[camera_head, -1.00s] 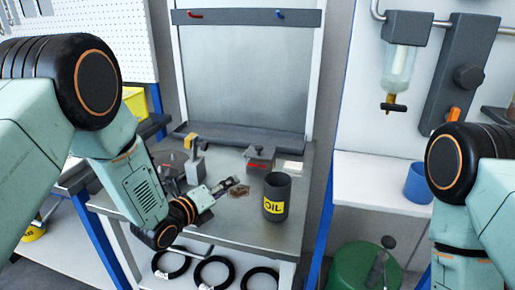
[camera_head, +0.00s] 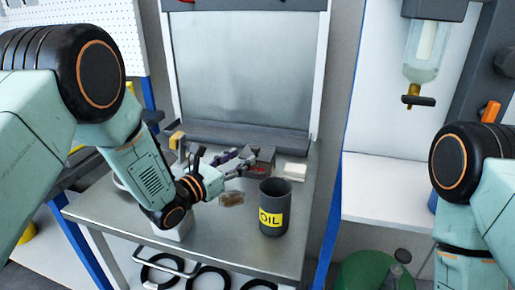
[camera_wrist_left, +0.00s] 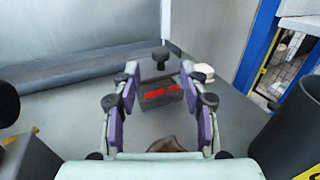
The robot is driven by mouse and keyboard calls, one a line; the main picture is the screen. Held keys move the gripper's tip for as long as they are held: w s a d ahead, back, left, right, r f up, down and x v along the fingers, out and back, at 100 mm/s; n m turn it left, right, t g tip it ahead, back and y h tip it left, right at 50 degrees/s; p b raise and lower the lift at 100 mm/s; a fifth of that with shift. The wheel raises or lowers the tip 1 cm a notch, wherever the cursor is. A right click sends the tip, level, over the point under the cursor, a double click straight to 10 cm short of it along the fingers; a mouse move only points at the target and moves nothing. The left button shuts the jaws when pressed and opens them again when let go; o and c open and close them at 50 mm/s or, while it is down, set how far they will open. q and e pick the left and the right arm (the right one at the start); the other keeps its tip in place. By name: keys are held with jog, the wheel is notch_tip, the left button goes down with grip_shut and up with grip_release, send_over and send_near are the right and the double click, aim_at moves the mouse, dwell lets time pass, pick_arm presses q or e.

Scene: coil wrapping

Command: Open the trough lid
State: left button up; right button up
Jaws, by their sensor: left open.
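The trough appears to be the small dark grey box with red marks (camera_head: 264,158) at the back of the metal table. In the left wrist view the box (camera_wrist_left: 160,97) has a black knob (camera_wrist_left: 161,56) standing up above its lid, which looks shut. My left gripper (camera_head: 240,163) is open and reaches toward the box from the left. In the left wrist view its two purple-padded fingers (camera_wrist_left: 160,78) are spread on either side of the box and knob. I cannot tell whether they touch it. Only my right arm shows; its gripper is out of frame.
A black oil can (camera_head: 275,208) with a yellow label stands right of my left gripper. A brown piece (camera_head: 232,199) lies below the gripper. A small pale block (camera_head: 296,171) sits right of the box. A grey upright panel (camera_head: 245,70) closes off the back.

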aim_at(253, 149)
pick_arm(q)
jog(key=shift+w+r, duration=0.1)
jog(key=shift+r, duration=0.1)
jog(key=shift+w+d+r, duration=0.1)
jog(key=shift+w+d, duration=0.05)
jog(key=shift+w, duration=0.1)
jog(key=x, duration=0.5)
jog(key=shift+w+d+f, duration=0.15)
jog(key=shift+d+f, duration=0.2)
jog(key=shift+w+r, duration=0.1)
jog(key=shift+w, duration=0.05)
jog(key=shift+r, duration=0.2)
jog(key=shift+w+d+f, duration=0.1)
jog(key=shift+w+d, duration=0.05)
jog(key=shift+d, duration=0.05)
jog(key=shift+w+f, duration=0.1)
jog(key=shift+c, duration=0.9)
jog(key=shift+a, duration=0.2)
jog(key=c, duration=0.3)
jog(key=shift+d, duration=0.1)
grip_shut()
